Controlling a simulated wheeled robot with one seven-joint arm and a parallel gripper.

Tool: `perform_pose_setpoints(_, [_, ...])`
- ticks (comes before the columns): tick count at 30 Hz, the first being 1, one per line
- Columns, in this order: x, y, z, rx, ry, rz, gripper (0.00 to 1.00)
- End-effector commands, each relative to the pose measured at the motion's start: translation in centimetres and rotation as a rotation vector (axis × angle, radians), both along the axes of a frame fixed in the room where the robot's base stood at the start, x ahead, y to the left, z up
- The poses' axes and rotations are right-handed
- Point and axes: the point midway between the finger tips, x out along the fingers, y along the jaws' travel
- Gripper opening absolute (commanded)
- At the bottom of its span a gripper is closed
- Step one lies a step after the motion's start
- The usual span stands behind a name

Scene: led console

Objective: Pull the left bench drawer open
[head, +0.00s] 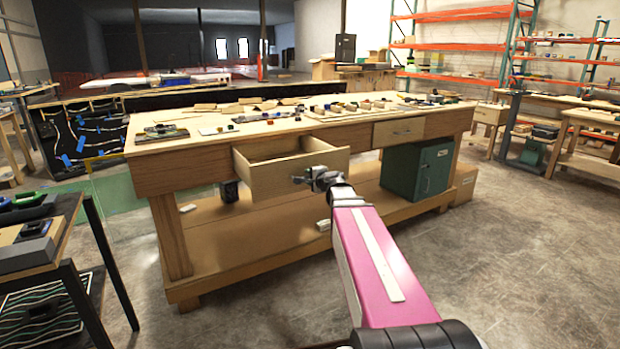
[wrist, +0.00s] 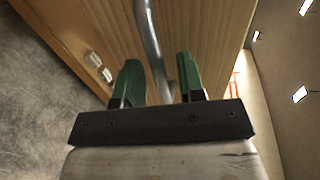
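The left bench drawer (head: 290,174) is a light wooden box that stands pulled out from the workbench (head: 215,147), with its inside showing empty in the head view. My gripper (head: 305,179) is at the drawer's front face, where the arm partly hides the handle. In the wrist view, the two green fingers of my gripper (wrist: 158,82) are apart. The metal handle bar (wrist: 152,40) runs between them, with visible gaps beside it. The wooden drawer front (wrist: 200,35) lies just beyond the fingers.
The right bench drawer (head: 398,132) is shut. A green cabinet (head: 418,170) stands on the bench's lower shelf (head: 240,245). Small parts lie on the benchtop. A dark side table (head: 60,240) stands at the left. The concrete floor to the right is clear.

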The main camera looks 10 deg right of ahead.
Motion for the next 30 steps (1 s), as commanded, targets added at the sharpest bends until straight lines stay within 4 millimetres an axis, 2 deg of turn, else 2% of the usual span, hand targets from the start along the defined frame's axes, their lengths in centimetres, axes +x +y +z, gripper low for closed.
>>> perform_pose_setpoints(12, [-6.9, -2.1, 1.4, 0.0, 0.0, -0.002, 0.36])
perform_pose_setpoints(16, [-8.6, -2.7, 1.9, -0.001, 0.0, -0.002, 0.36])
perform_pose_setpoints(20, [-9.4, -3.0, 2.0, -0.001, 0.0, -0.001, 0.36])
perform_pose_setpoints(30, [-9.4, -2.9, 1.9, -0.007, 0.003, 0.004, 0.36])
